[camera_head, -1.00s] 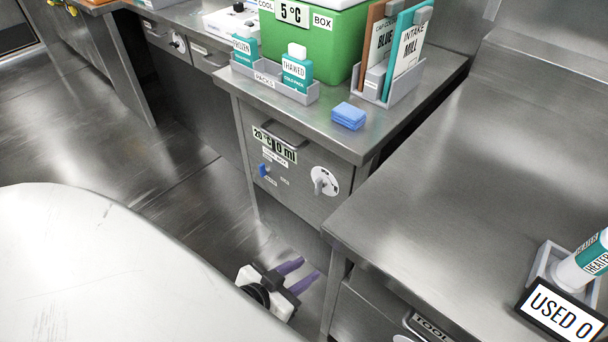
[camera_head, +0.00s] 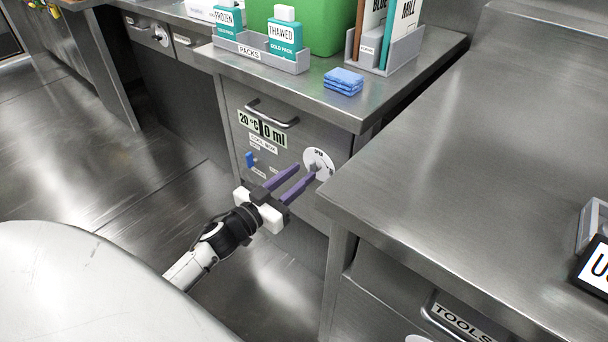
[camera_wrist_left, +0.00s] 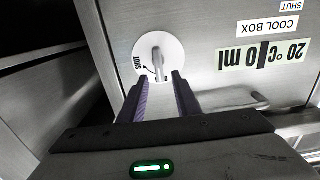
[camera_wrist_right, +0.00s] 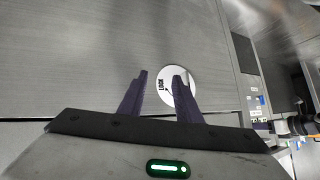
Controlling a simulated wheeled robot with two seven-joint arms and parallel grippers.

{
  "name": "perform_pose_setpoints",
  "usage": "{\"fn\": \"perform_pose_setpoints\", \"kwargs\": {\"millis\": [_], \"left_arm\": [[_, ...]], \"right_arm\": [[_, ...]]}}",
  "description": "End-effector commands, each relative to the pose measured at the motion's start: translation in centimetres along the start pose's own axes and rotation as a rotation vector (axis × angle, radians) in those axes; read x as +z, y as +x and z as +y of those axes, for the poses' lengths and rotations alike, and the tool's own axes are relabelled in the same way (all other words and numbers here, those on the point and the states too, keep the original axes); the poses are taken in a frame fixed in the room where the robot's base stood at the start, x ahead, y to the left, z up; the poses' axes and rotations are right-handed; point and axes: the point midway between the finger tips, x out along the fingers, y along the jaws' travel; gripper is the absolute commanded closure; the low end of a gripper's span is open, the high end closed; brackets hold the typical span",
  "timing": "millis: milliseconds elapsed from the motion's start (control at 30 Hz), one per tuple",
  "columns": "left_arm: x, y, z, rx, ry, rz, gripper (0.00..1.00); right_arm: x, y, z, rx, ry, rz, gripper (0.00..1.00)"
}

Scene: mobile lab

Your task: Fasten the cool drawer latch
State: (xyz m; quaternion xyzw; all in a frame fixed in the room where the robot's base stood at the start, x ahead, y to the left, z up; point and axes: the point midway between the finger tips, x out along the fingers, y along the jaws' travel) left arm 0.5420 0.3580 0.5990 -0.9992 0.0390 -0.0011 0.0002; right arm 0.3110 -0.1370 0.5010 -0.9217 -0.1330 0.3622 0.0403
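The cool drawer front (camera_head: 300,133) sits under the counter and looks closed, with a "COOL BOX" label and a 20 °C, 0 ml display. Its latch is a white round dial (camera_head: 319,158) with a grey lever, partly hidden by my fingers in the head view. The dial shows clearly in the left wrist view (camera_wrist_left: 146,47), its lever (camera_wrist_left: 158,65) just ahead of the gap between my fingertips. My left gripper (camera_head: 305,172) is open and close to the latch; contact cannot be told. My right gripper (camera_wrist_right: 160,78) is open and empty, facing another white dial (camera_wrist_right: 168,99) on a grey panel.
A bar handle (camera_head: 272,113) and a small blue lever (camera_head: 250,160) are on the drawer unit. A blue sponge stack (camera_head: 343,82) and a packs tray (camera_head: 290,65) stand on the counter above. A steel worktop (camera_head: 440,170) juts out close on the right.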

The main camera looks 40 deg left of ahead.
Motion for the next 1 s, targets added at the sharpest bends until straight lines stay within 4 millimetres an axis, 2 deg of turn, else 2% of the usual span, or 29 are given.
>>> {"fn": "perform_pose_setpoints", "kwargs": {"millis": [100,200,500,533,700,1000], "left_arm": [[0.1,1.6,0.0,0.0,0.0,0.001,0.7],[0.1,2.2,0.0,-0.001,0.001,0.0,0.7],[0.0,2.5,0.0,0.0,0.0,-0.001,0.7],[0.0,2.5,0.0,0.0,0.0,-0.001,0.72],[0.0,2.5,0.0,0.0,0.0,-0.001,1.0],[0.0,2.5,0.0,-0.001,0.016,-0.001,1.0]], "right_arm": [[0.4,0.4,-0.1,-0.008,-0.001,-0.018,0.69],[0.0,0.7,-0.3,-0.013,-0.005,-0.015,0.69],[-0.2,0.6,-0.5,-0.019,-0.012,-0.017,0.69],[-0.2,0.6,-0.5,-0.019,-0.012,-0.017,0.69],[-0.3,0.6,-0.5,-0.019,-0.013,-0.014,0.69],[-0.4,0.5,-0.4,-0.016,-0.012,-0.01,0.69]]}}
